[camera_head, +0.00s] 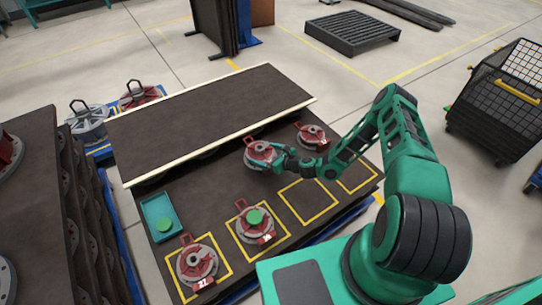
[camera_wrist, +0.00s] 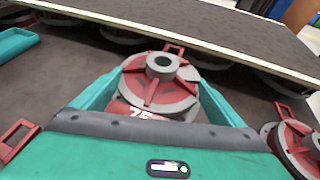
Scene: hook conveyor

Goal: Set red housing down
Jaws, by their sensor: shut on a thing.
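The red housing (camera_head: 260,152), with red ribs on a grey flange and a hollow hub, is between the fingers of my gripper (camera_head: 277,161). In the wrist view the housing (camera_wrist: 160,80) shows a "75" label facing me, with the teal fingers of my gripper (camera_wrist: 158,98) on both sides of it. My gripper is shut on it. It is roughly upright over the dark table (camera_head: 215,185), near the pale-edged raised board. Its underside is hidden, so I cannot tell whether it touches the table.
Another red housing (camera_head: 311,136) stands just right. Two more, one (camera_head: 197,265) plain and one (camera_head: 255,223) green-capped, stand in yellow squares at the front. Two yellow squares (camera_head: 307,201) are empty. A teal tray (camera_head: 153,207) lies left; the raised board (camera_head: 210,110) borders the back.

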